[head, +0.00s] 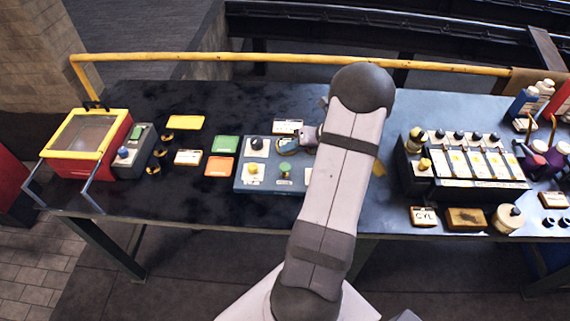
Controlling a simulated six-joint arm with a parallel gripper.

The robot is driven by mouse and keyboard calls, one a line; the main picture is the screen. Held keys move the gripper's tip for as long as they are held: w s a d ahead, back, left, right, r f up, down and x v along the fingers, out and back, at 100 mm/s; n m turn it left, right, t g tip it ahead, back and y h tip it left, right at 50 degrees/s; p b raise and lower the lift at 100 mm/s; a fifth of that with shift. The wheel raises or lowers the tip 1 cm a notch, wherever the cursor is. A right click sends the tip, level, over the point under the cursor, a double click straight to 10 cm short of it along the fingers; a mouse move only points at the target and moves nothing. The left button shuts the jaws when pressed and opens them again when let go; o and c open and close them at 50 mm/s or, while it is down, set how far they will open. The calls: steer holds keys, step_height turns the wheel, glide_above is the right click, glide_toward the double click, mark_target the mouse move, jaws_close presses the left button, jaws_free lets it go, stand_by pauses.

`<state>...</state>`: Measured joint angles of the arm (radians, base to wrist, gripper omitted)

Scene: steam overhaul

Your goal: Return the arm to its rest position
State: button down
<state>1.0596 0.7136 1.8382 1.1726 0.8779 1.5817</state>
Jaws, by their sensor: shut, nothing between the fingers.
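My arm rises from the bottom centre to its dark elbow and hides much of the bench middle. My gripper (305,138) shows only in part, just left of the upper arm, over the right side of a blue-grey control panel (242,183). It is shut and holds nothing visible. The panel carries a black knob (256,144), a yellow knob (253,168), a green control (284,169) and a round teal dial (287,145). I cannot tell whether the gripper touches the panel.
A red box with a yellow-framed lid (91,132) stands left. Coloured plates, including a green one (227,144), lie between it and the panel. A machine with several levers (477,184) stands right. A yellow rail (290,59) runs along the back.

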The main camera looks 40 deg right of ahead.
stand_by(0.7)
steer(key=n, duration=0.3)
steer(key=shift+s+d+f+n, duration=0.1)
steer(key=shift+f+n, duration=0.05)
steer(key=shift+n, duration=0.15)
steer(key=s+a+f+n+g+y, duration=0.1)
steer(key=s+a+f+n+g, duration=0.25)
steer(key=s+a+n, duration=0.5)
steer(key=s+a+f+n+g, duration=0.2)
steer(key=s+a+n+g, duration=0.3)
steer(key=s+n, duration=0.7)
steer(key=w+a+r+n+h+b, duration=0.1)
steer(key=w+a+r+n+h, duration=0.1)
steer(key=a+n, duration=0.6)
steer(key=w+a+r+n+h+b, duration=0.2)
steer(key=a+r+n, duration=0.3)
steer(key=a+n, duration=0.3)
steer(key=shift+w+a+r+n, duration=0.3)
steer(key=shift+w+a+n, duration=0.15)
steer(key=shift+w, duration=0.25)
steer(key=shift+f, duration=0.1)
